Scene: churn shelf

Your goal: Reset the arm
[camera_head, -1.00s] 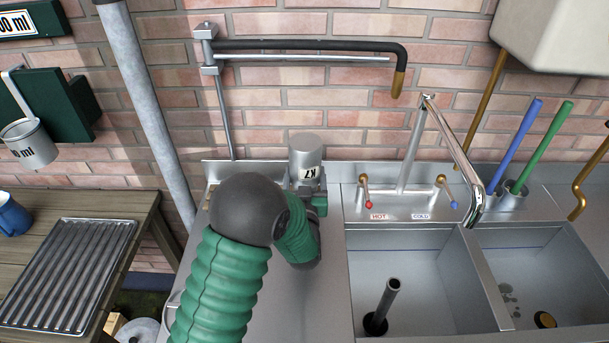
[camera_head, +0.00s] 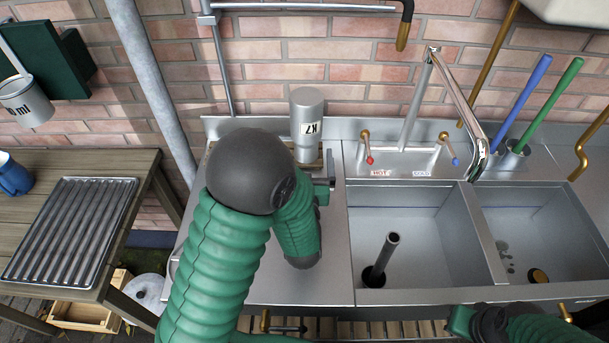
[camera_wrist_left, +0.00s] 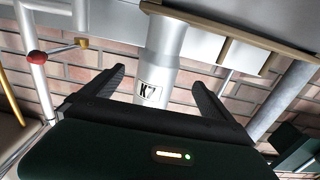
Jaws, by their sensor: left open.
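My left arm reaches in from the lower left in the head view. Its gripper (camera_head: 328,170) is beside the grey K7 canister (camera_head: 308,120), and the forearm partly hides it. The canister stands upright at the back of the counter, left of the sink. In the left wrist view the gripper (camera_wrist_left: 155,90) is open, with its two dark fingers spread apart. The K7 canister (camera_wrist_left: 160,65) appears upside down beyond and between them, with a visible gap to the palm. Part of my right arm (camera_head: 500,325) shows at the bottom right; its gripper is not visible.
A steel double sink (camera_head: 415,240) with a chrome tap (camera_head: 460,95) lies to the right. Blue and green rods stand in a holder (camera_head: 512,160). A vertical pipe (camera_head: 150,80) and a wooden table with a ribbed tray (camera_head: 75,230) are at the left. The front counter is partly clear.

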